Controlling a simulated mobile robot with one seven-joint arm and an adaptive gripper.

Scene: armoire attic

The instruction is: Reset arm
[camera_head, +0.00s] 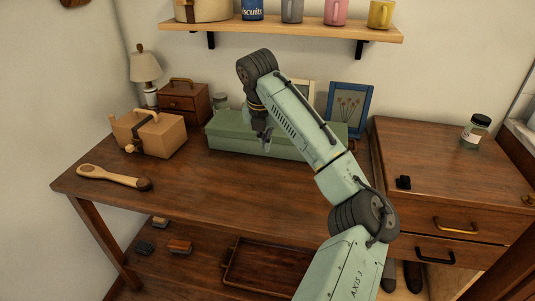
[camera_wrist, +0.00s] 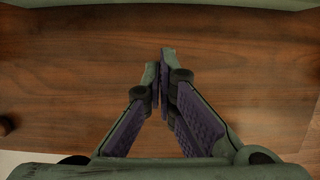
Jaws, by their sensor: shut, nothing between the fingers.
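My gripper (camera_head: 266,143) hangs above the wooden table (camera_head: 220,190), pointing down, in front of the long green box (camera_head: 230,135). In the wrist view, my gripper (camera_wrist: 160,60) has its two fingers together at the tips with nothing between them. Bare wood of the table (camera_wrist: 80,70) lies beneath, and a green edge runs along the top of that view. My arm reaches in from the lower right of the head view and bends down at the wrist.
A blue frame (camera_head: 350,108) stands behind. A jar (camera_head: 475,130) sits on the right drawer unit (camera_head: 430,160). A shelf (camera_head: 290,29) with mugs hangs above.

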